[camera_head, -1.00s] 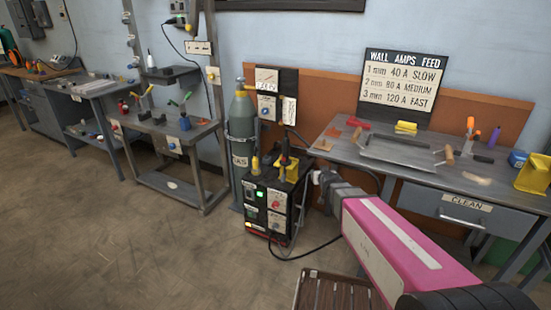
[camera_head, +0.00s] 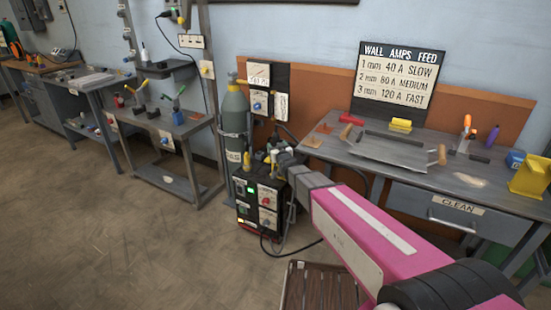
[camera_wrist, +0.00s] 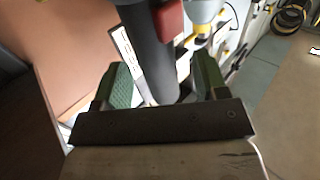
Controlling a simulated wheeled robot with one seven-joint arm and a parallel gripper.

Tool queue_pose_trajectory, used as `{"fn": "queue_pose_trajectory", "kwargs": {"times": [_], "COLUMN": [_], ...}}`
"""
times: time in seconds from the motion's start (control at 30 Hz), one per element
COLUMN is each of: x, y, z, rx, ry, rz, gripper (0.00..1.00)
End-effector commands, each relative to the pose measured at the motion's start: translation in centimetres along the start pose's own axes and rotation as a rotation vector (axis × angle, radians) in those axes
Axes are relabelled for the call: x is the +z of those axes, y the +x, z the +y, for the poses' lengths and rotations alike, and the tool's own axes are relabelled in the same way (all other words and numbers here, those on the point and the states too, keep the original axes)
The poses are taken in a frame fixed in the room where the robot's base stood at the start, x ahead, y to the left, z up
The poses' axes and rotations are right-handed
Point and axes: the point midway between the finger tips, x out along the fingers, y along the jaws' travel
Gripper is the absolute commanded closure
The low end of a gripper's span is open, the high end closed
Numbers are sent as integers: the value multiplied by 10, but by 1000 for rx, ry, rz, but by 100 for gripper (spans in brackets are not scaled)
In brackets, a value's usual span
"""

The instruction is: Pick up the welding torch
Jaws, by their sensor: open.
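The welding torch's dark round handle (camera_wrist: 148,45), with a red part (camera_wrist: 170,18) on its side, runs between the two green-padded fingers of my gripper (camera_wrist: 162,68) in the wrist view. The fingers are open, with a visible gap on the left side of the handle; I cannot tell whether the right finger touches it. In the head view my gripper (camera_head: 281,153) is over the top of the black welding machine (camera_head: 262,200). There my gripper and wrist hide most of the torch. A yellow part (camera_wrist: 203,28) shows beside the handle in the wrist view.
A grey gas cylinder (camera_head: 235,115) stands just left of the welder. A workbench (camera_head: 365,160) with a metal sheet and tools is to the right, with a sign (camera_head: 396,80) behind it. A slatted wooden stand (camera_head: 320,288) is in front. The floor (camera_head: 110,235) at left is clear.

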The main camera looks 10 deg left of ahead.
Motion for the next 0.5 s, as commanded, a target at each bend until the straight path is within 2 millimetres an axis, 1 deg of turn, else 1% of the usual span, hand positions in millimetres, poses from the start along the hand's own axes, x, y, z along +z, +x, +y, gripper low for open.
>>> {"fn": "queue_pose_trajectory", "kwargs": {"times": [0.03,0.1,0.37,0.4,0.47,0.5], "x": [1,1,0,0,0,0], "y": [11,18,19,19,19,19], "z": [0,0,0,0,1,1], "rx": [0,0,0,0,0,0], "ry": [0,0,0,0,0,0], "rz": [0,0,0,0,0,0], "gripper": [34,34,34,47,66,79]}}
